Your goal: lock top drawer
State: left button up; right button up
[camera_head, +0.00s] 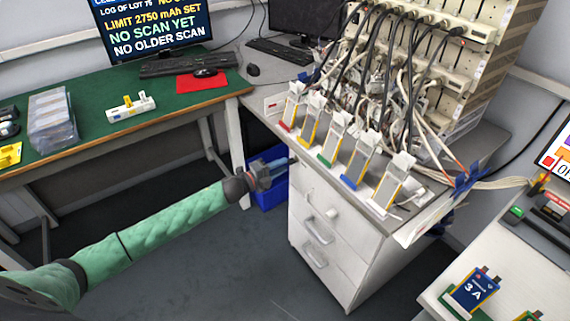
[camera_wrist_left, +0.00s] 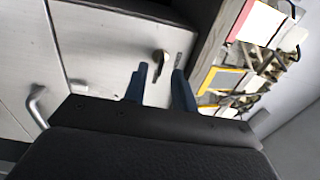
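The top drawer (camera_head: 345,226) is the uppermost front of a white drawer cabinet under the bench and looks closed. My left gripper (camera_head: 291,161) is at the cabinet's upper left corner in the head view. My right gripper is not in view.
Several pouch cells in stands (camera_head: 333,139) line the bench edge just above the drawers. A cable-filled rack (camera_head: 440,70) stands behind. A blue bin (camera_head: 270,192) is on the floor beside the cabinet. The floor (camera_head: 215,270) in front is clear.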

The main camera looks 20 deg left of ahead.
pick_arm(q)
jog(key=shift+x, duration=1.15)
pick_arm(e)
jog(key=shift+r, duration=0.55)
pick_arm(q)
grip_shut()
